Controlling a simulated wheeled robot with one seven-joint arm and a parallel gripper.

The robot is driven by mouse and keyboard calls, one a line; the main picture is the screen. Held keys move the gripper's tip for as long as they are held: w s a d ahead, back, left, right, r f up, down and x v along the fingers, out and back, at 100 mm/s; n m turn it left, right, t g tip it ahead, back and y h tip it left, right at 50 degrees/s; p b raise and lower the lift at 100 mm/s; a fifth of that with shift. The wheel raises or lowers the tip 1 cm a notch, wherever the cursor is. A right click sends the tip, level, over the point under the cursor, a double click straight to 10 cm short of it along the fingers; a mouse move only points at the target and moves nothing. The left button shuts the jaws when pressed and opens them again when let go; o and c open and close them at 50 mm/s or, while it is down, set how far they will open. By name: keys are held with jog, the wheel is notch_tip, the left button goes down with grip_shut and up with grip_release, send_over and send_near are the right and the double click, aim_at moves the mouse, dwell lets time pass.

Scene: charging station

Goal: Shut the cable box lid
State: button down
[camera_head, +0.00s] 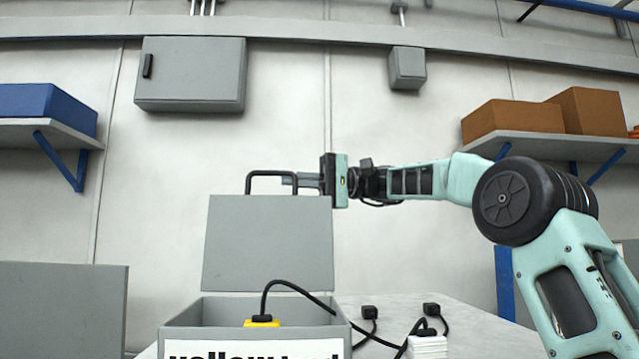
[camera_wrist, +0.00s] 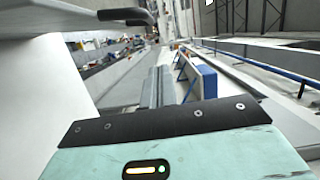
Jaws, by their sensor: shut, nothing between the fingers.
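The grey cable box (camera_head: 175,340) stands on the table with its lid (camera_head: 268,245) open and upright. A black handle (camera_head: 285,173) sits on the lid's top edge. Inside the box is a yellow block (camera_head: 263,322) with a black cable (camera_head: 290,284) that runs out over the right side. My gripper (camera_head: 288,180) is shut and empty, at the height of the handle and overlapping its right part in the head view; I cannot tell whether it touches. In the wrist view the fingers (camera_wrist: 158,88) point ahead, with the grey lid (camera_wrist: 50,18) and its black handle (camera_wrist: 126,15) at upper left.
Black plugs (camera_head: 369,312) and a white block (camera_head: 427,346) lie on the table (camera_head: 465,325) right of the box. A grey panel (camera_head: 60,310) stands at left. Shelves with a blue bin (camera_head: 45,107) and cardboard boxes (camera_head: 515,116) are on the back wall.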

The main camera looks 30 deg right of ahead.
jog(key=s+a+b, duration=0.2)
jog(key=s+b, duration=0.1)
jog(key=shift+s+a, duration=0.25)
jog(key=shift+a, duration=0.1)
